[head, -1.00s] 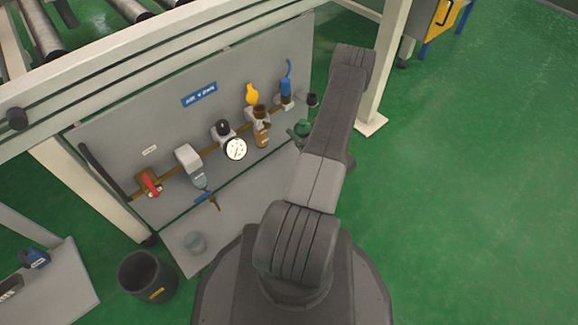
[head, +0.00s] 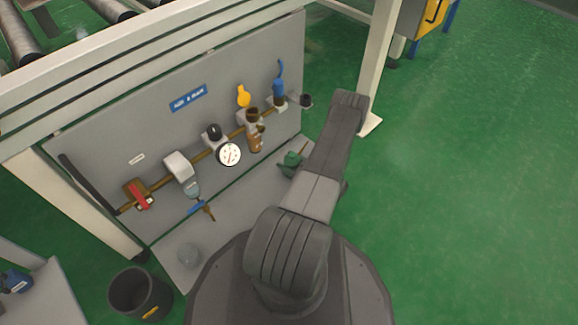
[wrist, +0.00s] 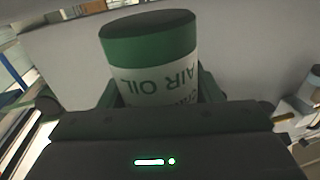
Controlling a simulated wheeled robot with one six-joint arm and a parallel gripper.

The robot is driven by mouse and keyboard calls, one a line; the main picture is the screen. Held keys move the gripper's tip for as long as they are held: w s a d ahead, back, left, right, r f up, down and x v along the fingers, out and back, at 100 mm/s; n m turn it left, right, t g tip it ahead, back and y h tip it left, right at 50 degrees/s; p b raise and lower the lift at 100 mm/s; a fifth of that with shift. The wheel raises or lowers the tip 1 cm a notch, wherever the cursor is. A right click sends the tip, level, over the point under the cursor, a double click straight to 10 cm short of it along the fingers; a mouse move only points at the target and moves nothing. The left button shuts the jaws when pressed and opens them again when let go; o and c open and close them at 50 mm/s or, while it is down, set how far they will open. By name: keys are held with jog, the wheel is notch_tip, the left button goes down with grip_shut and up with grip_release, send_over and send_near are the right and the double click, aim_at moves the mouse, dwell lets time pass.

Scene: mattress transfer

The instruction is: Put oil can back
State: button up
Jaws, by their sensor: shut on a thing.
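The oil can (wrist: 150,60), with a green end and a white "AIR OIL" label, is between the jaws of my gripper (wrist: 155,95) in the wrist view. My gripper is shut on it. The label's lettering appears upside down there. In the head view, a dark green shape with a thin brown spout (head: 291,163) shows at the left of my arm, in front of the grey panel's lower right; it appears to be the can. My arm hides the gripper in that view.
The grey panel (head: 110,110) carries a pipe with a red-handled valve (head: 140,197), a gauge (head: 229,154) and other fittings. A dark bin (head: 140,293) stands at lower left. A pale frame post (head: 375,75) stands beyond my arm. Green floor at right is clear.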

jog(key=shift+f, duration=0.65)
jog(key=shift+f, duration=0.1)
jog(key=o, duration=1.2)
jog(key=shift+s+d, duration=0.15)
jog(key=shift+d, duration=0.1)
jog(key=p+v, duration=0.3)
jog(key=v, duration=0.8)
jog(key=shift+s+d, duration=0.15)
jog(key=shift+s, duration=0.05)
